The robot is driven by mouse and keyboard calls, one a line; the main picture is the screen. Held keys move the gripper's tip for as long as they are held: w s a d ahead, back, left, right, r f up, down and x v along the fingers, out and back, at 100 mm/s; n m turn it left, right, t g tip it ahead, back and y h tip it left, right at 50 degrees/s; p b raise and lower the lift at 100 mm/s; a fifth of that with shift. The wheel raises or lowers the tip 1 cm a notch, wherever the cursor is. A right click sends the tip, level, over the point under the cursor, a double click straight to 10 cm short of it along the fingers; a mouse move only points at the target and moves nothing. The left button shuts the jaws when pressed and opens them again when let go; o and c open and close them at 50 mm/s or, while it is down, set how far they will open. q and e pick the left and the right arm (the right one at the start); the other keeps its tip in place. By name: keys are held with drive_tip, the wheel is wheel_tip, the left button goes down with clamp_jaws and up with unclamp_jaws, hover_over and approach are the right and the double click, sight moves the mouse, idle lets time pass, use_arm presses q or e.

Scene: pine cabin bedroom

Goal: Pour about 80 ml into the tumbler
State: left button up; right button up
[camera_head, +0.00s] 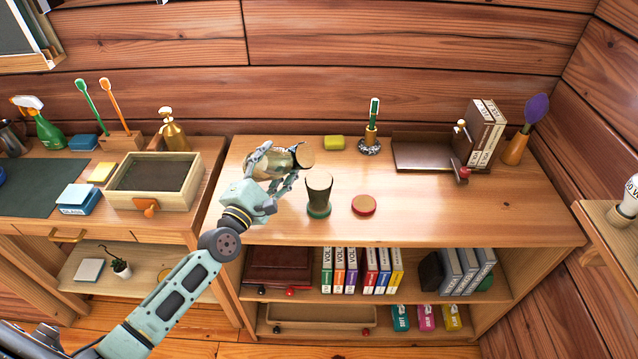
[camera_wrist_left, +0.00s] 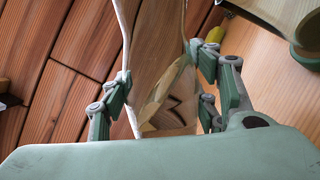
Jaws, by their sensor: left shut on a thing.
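The tumbler (camera_head: 319,186), dark and flaring towards its top with a green foot, stands upright on the right-hand wooden desk. My left gripper (camera_head: 277,170) is shut on a shiny, see-through vessel (camera_head: 280,158) and holds it tilted, with its mouth to the right, up and left of the tumbler in the picture. The vessel (camera_wrist_left: 165,70) fills the space between the fingers in the left wrist view, where part of the tumbler (camera_wrist_left: 275,12) shows at the top right. I cannot make out any stream or the liquid level. My right gripper is not in view.
A red disc (camera_head: 364,204) lies right of the tumbler. An open-topped box (camera_head: 152,180) and gold dispenser (camera_head: 172,132) stand left. The right-hand desktop is mostly clear.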

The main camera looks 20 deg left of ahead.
sight(272, 150)
use_arm(q)
drive_tip(key=shift+a+r+m, duration=0.15)
drive_tip(key=shift+r+m, duration=0.45)
drive_tip(key=shift+m, duration=0.1)
drive_tip(key=shift+r+m+p, duration=0.45)
drive_tip(key=shift+r+m, duration=0.15)
drive_tip(key=shift+m, duration=0.1)
drive_tip(key=shift+a+r+m+h, duration=0.1)
drive_tip(key=shift+r+m+h, duration=0.05)
drive_tip(key=shift+m+h, duration=0.15)
drive_tip(key=shift+d+r+m+p, duration=0.35)
drive_tip(key=shift+r+m+p, duration=0.2)
drive_tip(key=shift+m+p, duration=0.2)
drive_tip(key=shift+a, duration=0.2)
drive_tip(key=shift+d+r+m, duration=0.1)
drive_tip(key=shift+r+m, duration=0.15)
drive_tip(key=shift+a+r+p, duration=0.1)
drive_tip(key=shift+a+p, duration=0.1)
drive_tip(key=shift+p, duration=0.1)
idle(0.6)
